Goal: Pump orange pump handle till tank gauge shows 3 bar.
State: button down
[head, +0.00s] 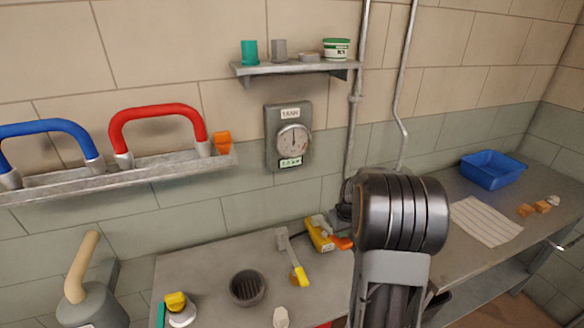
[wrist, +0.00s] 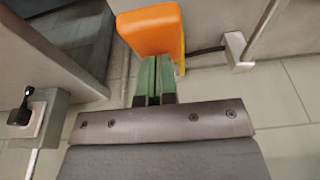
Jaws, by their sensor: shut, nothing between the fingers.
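The tank gauge (head: 293,138) is a grey box with a round dial on the wall, under a "TANK" label. Its needle and green-white readout are too small to read surely. In the wrist view, an orange rounded block (wrist: 152,30), which looks like the pump handle's grip, stands just beyond my fingertips, with a yellow edge behind it. My gripper (wrist: 156,62) has green fingers shut together and empty, pointing at the orange block's lower part. Whether they touch it I cannot tell.
A hammer (head: 291,262), a yellow tool (head: 320,233) and a dark cup (head: 248,287) are on the bench. A blue tray (head: 492,170) stands at right. Red (head: 158,112) and blue (head: 48,132) handles sit on a wall rack. A dark cable (wrist: 208,50) runs past the orange block.

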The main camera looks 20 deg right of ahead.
notch_tip(320, 180, down, 6)
jog(key=b, duration=0.4)
dwell(0.3)
jog(key=shift+r+p, duration=2.85)
jog(key=shift+r, duration=1.6)
jog(key=shift+f, duration=0.1)
